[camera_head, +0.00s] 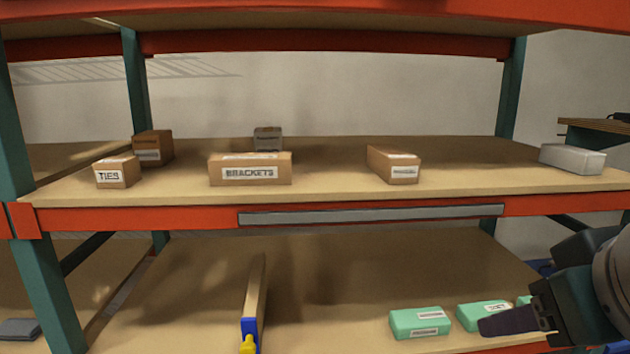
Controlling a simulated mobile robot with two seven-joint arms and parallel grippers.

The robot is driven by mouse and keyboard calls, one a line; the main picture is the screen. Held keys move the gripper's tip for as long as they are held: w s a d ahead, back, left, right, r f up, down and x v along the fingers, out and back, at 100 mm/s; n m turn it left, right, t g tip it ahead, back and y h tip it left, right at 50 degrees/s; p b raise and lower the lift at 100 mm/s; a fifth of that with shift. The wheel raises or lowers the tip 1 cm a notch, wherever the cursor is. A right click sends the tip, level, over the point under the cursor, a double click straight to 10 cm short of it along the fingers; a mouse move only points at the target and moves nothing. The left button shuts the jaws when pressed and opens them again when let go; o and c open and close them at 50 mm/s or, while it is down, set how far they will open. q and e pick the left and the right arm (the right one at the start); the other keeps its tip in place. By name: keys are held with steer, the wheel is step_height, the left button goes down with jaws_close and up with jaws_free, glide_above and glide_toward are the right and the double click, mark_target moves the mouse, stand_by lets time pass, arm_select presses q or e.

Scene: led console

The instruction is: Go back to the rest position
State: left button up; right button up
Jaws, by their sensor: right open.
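My right gripper (515,320) is at the lower right, reaching in from the right edge in front of the lower shelf. Its dark finger overlaps a green box (484,314) in the picture; I cannot tell whether they touch. Nothing shows held in it. My left gripper is not in view.
The upper shelf (330,190) holds a TIES box (110,176), a BRACKETS box (250,172), other brown boxes and a grey box (572,158). Another green box (420,322) and a divider with a blue end (250,325) are on the lower shelf. A teal post (40,270) stands left.

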steer(key=s+f+n+g, duration=0.15)
steer(key=s+f, duration=0.25)
steer(key=s, duration=0.6)
steer(key=s+f+g, duration=0.3)
steer(key=s+f, duration=0.1)
steer(key=s, duration=0.6)
step_height(320, 180, up, 11)
steer(key=p, duration=1.2)
steer(key=shift+w+r+y, duration=0.2)
steer(key=shift+w+y, duration=0.05)
steer(key=shift+y, duration=0.15)
